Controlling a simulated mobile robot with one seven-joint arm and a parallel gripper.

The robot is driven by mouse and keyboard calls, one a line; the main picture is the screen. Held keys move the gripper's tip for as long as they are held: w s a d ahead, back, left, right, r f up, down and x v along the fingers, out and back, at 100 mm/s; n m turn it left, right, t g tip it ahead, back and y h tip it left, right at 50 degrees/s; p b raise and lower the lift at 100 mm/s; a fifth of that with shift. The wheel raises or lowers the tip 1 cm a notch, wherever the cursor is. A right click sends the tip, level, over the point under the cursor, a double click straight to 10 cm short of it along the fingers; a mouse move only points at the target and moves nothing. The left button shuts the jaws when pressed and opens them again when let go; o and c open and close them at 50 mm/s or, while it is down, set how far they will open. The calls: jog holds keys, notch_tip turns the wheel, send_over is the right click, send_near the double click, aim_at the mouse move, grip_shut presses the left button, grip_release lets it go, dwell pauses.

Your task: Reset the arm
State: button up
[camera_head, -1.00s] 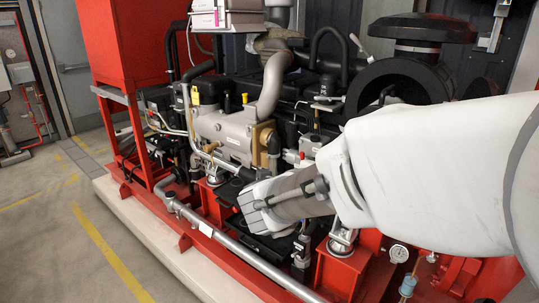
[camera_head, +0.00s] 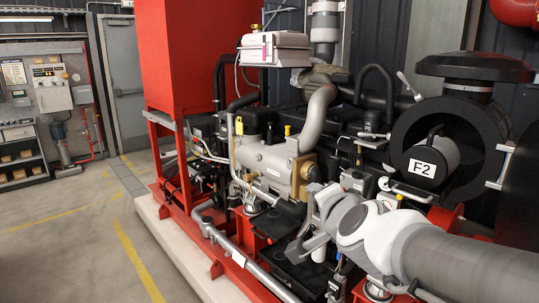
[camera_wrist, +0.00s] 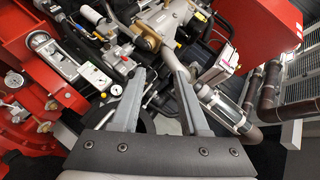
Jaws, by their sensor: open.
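My arm (camera_head: 385,232) reaches in from the lower right in the head view, with white joints and a grey link, in front of the engine (camera_head: 265,165). My gripper (camera_head: 308,243) is at its far end and looks small and partly hidden among engine parts. In the wrist view my gripper (camera_wrist: 157,78) shows two grey fingers standing apart with nothing between them. Engine parts and a gauge (camera_wrist: 116,90) lie beyond the fingers. I cannot tell how far the fingertips are from the engine.
A red frame (camera_head: 184,60) stands at the left of the engine. A black round filter housing (camera_head: 445,160) labelled F2 stands close above my arm. A grey pipe (camera_head: 240,262) runs along the red base. The floor (camera_head: 75,245) at left is clear.

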jog(key=s+d+f+n+g, duration=0.1)
jog(key=s+f+n+g, duration=0.1)
jog(key=s, duration=0.4)
jog(key=s+d+f+n+g, duration=0.2)
jog(key=s+f+n+g, duration=0.1)
jog(key=s, duration=0.4)
jog(key=s+d+f+n+g+h, duration=0.1)
jog(key=s+f+n+g, duration=0.2)
jog(key=s+n, duration=0.3)
jog(key=shift+s+d+f+n, duration=0.25)
jog(key=shift+f+n, duration=0.05)
jog(key=shift+f, duration=0.15)
